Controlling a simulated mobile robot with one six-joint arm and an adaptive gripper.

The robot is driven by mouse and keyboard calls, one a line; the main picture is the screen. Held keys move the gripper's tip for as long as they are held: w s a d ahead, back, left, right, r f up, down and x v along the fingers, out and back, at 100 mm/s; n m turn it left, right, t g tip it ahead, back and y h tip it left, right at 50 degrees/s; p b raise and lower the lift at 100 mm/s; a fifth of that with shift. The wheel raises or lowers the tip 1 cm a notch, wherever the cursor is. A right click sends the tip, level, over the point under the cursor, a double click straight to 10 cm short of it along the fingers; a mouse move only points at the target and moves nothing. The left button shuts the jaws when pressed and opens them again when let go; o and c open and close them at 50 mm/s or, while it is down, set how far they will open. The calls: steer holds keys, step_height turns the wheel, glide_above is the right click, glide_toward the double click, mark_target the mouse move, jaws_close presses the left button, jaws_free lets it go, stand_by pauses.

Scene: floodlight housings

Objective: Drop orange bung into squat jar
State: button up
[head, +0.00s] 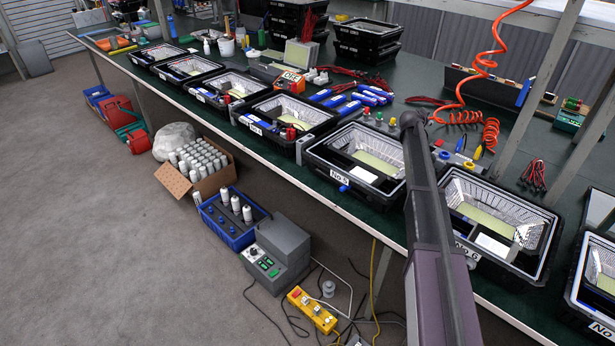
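I cannot make out an orange bung for certain. Orange items (122,43) lie at the far left end of the bench, too small to identify. A short white pot (226,47) stands near that end, but I cannot tell whether it is the squat jar. My arm rises from the bottom edge across the right half of the picture, its upper end over the bench between the trays No.5 and No.6. No gripper fingers show, so its state and anything in it are hidden.
Black floodlight housings (325,170) line the front of the long green bench (376,214). Blue-and-white packs (345,100) and red leads lie behind them. An orange coiled hose (478,62) hangs at right. Below are a box of white cans (184,186), a blue crate (218,230) and cables.

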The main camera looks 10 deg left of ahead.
steer(key=shift+r, duration=0.15)
step_height(320, 180, up, 6)
steer(key=p, duration=0.6)
steer(key=s+a+f+n+t+y+b, duration=0.1)
steer(key=a+t+y+b, duration=0.2)
steer(key=a, duration=2.9)
steer(key=shift+s+f+t+y+b, duration=0.15)
steer(key=shift+s+t+y+b, duration=0.25)
steer(key=shift+y, duration=1.7)
steer(key=shift+w, duration=0.1)
